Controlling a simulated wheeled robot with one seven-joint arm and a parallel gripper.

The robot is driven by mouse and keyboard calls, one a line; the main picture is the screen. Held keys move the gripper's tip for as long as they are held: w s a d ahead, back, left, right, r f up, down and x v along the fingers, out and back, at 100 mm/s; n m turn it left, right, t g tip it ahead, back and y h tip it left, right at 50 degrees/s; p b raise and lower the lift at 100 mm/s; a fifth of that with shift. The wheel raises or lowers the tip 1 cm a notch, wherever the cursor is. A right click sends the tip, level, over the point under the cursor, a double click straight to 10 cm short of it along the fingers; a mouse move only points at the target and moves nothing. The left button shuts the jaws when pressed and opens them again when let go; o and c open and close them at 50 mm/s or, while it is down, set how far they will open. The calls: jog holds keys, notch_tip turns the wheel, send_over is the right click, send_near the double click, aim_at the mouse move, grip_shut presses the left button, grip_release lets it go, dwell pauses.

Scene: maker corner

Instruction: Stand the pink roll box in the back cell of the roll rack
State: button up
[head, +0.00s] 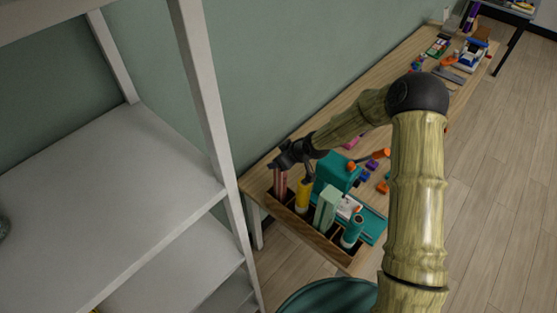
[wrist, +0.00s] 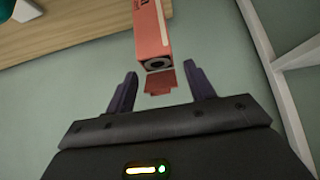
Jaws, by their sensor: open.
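The pink roll box (head: 280,183) stands upright at the wall-side end of the wooden roll rack (head: 304,233), seemingly in its back cell; its lower part is hidden by the rack wall. In the wrist view the pink roll box (wrist: 152,30) shows its open end, with a dark round core and a flap. My gripper (head: 284,162) is just above the box top, and its parted fingers (wrist: 163,78) are on either side of the flap, with clear gaps. A yellow roll box (head: 302,195), a pale green box (head: 327,208) and a teal roll (head: 352,231) stand in the rack.
A teal machine (head: 336,172) stands close behind the rack on the wooden bench (head: 397,72). Orange and blue small parts lie beyond it. A pale shelf unit (head: 110,170) rises at the left, with its post near the bench end. A teal round seat (head: 328,297) is below.

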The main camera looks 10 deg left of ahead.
jog(key=b+v, duration=0.2)
jog(key=v, duration=0.9)
jog(key=shift+f, duration=0.15)
jog(key=s+d+m+h, duration=0.1)
jog(key=s+d, duration=0.1)
jog(key=d, duration=0.2)
jog(key=s+d+r+m+h, duration=0.1)
jog(key=s+d+m+h, duration=0.1)
jog(key=s+d, duration=0.1)
jog(key=s+d+m+h, duration=0.1)
jog(key=s+d, duration=0.1)
jog(key=d, duration=0.2)
jog(key=shift+s+d+r+g+h, duration=0.2)
jog(key=shift+d+r+g+h, duration=0.1)
jog(key=shift+d, duration=0.05)
jog(key=s+d+r+m+h, duration=0.2)
jog(key=s+d+r+m, duration=0.3)
jog(key=s+d+m, duration=0.3)
jog(key=s+d, duration=0.1)
jog(key=s, duration=0.3)
jog(key=shift+d+r+g, duration=0.2)
jog(key=shift+d+g, duration=0.1)
jog(key=shift+d, duration=0.05)
jog(key=shift+w, duration=0.1)
dwell(0.5)
